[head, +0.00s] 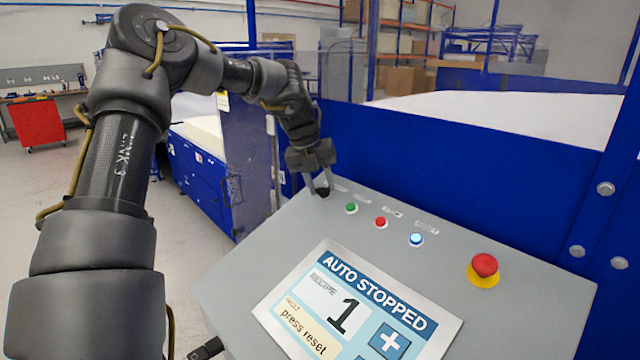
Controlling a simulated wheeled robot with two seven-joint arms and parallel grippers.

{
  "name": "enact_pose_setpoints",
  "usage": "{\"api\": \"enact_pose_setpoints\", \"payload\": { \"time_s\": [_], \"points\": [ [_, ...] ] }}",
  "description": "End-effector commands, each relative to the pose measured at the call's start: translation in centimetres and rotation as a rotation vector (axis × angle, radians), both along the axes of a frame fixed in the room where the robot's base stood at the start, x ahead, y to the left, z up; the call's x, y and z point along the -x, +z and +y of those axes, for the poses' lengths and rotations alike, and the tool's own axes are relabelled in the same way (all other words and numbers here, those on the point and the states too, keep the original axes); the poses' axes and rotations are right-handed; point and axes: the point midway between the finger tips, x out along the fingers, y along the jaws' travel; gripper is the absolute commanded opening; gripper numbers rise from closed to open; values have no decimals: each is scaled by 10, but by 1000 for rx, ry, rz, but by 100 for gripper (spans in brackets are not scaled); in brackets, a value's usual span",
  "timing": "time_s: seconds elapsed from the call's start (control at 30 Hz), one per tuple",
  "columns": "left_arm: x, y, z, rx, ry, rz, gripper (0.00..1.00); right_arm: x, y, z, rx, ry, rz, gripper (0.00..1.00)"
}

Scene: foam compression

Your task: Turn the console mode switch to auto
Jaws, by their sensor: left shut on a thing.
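The grey console (243,270) stands in front of me with a tilted top. Its black mode switch (323,191) is at the upper left of the top, mostly hidden by my fingers. My left gripper (320,187) reaches down from above and is shut on the switch. The screen (357,310) reads "AUTO STOPPED", recipe 1, with a fault line "press reset". The labels beside the switch are too small to read. My right gripper is not in view.
Green (351,208), red (380,222) and lit blue (416,239) buttons run right of the switch. A red emergency stop (484,265) sits farther right. A blue machine wall (460,160) stands close behind the console.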

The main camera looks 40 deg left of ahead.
Motion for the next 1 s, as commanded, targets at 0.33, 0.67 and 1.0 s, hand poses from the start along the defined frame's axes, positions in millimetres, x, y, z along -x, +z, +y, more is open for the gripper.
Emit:
{"api": "enact_pose_setpoints", "payload": {
  "time_s": [0.33,0.67,1.0],
  "points": [
    [2,-3,0,-5,-15,6,12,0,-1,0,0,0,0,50],
    [1,-2,0,-4,-14,5,56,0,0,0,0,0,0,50],
    [1,2,0,-6,-13,0,56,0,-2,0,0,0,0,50]
  ]
}}
